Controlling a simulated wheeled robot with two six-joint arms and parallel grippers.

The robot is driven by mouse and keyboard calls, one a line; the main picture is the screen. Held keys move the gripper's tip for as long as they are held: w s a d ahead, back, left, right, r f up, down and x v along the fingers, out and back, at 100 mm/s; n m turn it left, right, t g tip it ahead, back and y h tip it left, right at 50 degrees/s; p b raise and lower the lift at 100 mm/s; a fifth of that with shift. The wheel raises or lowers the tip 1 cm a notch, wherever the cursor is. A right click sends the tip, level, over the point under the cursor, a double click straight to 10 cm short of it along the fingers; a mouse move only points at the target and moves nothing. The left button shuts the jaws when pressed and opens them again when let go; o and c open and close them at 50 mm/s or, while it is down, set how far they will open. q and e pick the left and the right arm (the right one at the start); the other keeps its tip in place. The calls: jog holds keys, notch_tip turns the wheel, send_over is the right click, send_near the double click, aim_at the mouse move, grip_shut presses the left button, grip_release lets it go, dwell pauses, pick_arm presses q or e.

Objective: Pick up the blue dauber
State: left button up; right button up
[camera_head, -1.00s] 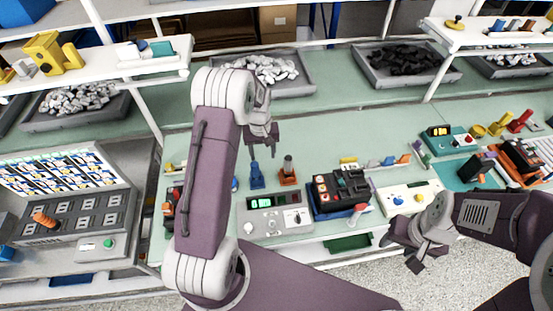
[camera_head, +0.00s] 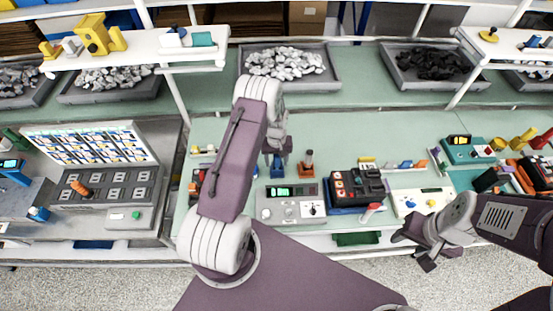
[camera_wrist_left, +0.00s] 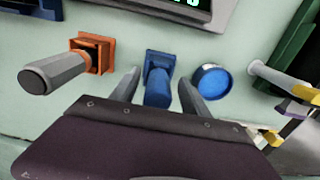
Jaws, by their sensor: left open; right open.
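The blue dauber (camera_head: 277,170) stands on the green bench behind the grey meter box, partly hidden by my left gripper in the head view. In the left wrist view the blue dauber (camera_wrist_left: 157,88) has a square blue base and a handle pointing toward the camera. My left gripper (camera_head: 278,152) is open, pointing down over it. In the wrist view one finger is on each side of the dauber's handle, with visible gaps. My right gripper (camera_head: 428,246) is open and empty, in front of the bench edge at the right.
An orange-based dauber with a grey handle (camera_wrist_left: 55,72) stands close beside it. A round blue item (camera_wrist_left: 211,80) lies on the other side. The grey meter box (camera_head: 290,205) and a black breaker unit (camera_head: 357,188) are near the front edge. Bare bench lies behind.

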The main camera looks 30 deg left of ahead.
pick_arm(q)
jog(key=shift+w+d+f, duration=0.1)
jog(key=shift+w+f, duration=0.1)
jog(key=shift+f, duration=0.1)
jog(key=shift+s, duration=0.1)
grip_shut()
jog(key=shift+r, duration=0.1)
jog(key=shift+r+b, duration=0.3)
notch_tip(320, 180, up, 8)
jog(key=shift+r+b, duration=0.15)
jog(key=shift+b, duration=1.05)
jog(key=shift+r, duration=0.55)
